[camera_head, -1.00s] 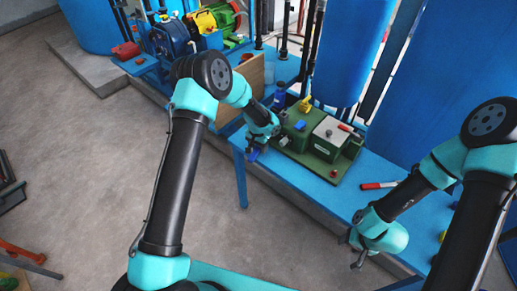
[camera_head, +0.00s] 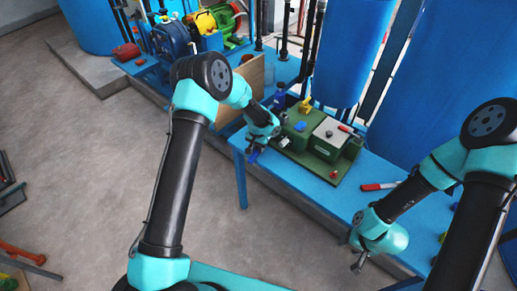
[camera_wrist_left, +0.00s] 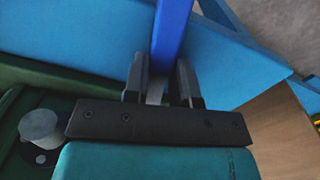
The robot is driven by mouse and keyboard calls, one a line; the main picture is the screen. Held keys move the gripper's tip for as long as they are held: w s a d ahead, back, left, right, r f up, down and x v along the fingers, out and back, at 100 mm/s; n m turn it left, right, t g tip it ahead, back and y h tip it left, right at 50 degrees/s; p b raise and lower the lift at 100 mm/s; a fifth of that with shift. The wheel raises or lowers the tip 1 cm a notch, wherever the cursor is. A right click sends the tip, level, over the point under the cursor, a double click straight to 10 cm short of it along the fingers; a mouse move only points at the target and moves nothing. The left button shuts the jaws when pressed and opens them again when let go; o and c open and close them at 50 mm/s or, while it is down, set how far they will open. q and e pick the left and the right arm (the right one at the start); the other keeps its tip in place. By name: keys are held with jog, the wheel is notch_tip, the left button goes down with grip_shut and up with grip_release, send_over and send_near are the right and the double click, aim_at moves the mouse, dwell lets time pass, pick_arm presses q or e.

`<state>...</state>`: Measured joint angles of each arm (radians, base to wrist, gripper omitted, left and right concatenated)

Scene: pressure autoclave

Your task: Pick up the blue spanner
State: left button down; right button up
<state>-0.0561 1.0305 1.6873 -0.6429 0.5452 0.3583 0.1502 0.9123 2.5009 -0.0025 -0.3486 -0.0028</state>
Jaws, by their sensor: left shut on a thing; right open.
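The blue spanner (camera_wrist_left: 172,35) is held between the fingers of my left gripper (camera_wrist_left: 160,85). It extends away from the fingers toward the top of the left wrist view. In the head view my left gripper (camera_head: 256,148) is at the left end of the blue table, and a small part of the blue spanner (camera_head: 253,157) shows below it. The rest of the spanner is hidden by the gripper. My right gripper (camera_head: 357,263) is open and empty, near the table's front edge at the right.
A green machine base (camera_head: 290,155) with a grey block (camera_head: 330,132) stands right beside my left gripper. A red-handled tool (camera_head: 378,186) lies on the blue table (camera_head: 320,192). A brown board (camera_head: 252,75) stands behind, to the left.

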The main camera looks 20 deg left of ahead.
pick_arm(q)
jog(key=shift+r, duration=0.1)
notch_tip(320, 180, up, 18)
dwell(0.5)
dwell(0.4)
jog(key=f, duration=0.5)
jog(key=f+g, duration=0.1)
jog(key=f, duration=0.4)
jog(key=f+g+y, duration=0.1)
jog(key=f, duration=0.5)
jog(key=shift+w+a, duration=0.15)
jog(key=shift+a, duration=0.1)
jog(key=shift+d+f, duration=0.35)
jog(key=shift+f, duration=0.1)
jog(key=shift+a+r, duration=0.1)
jog(key=shift+a, duration=0.1)
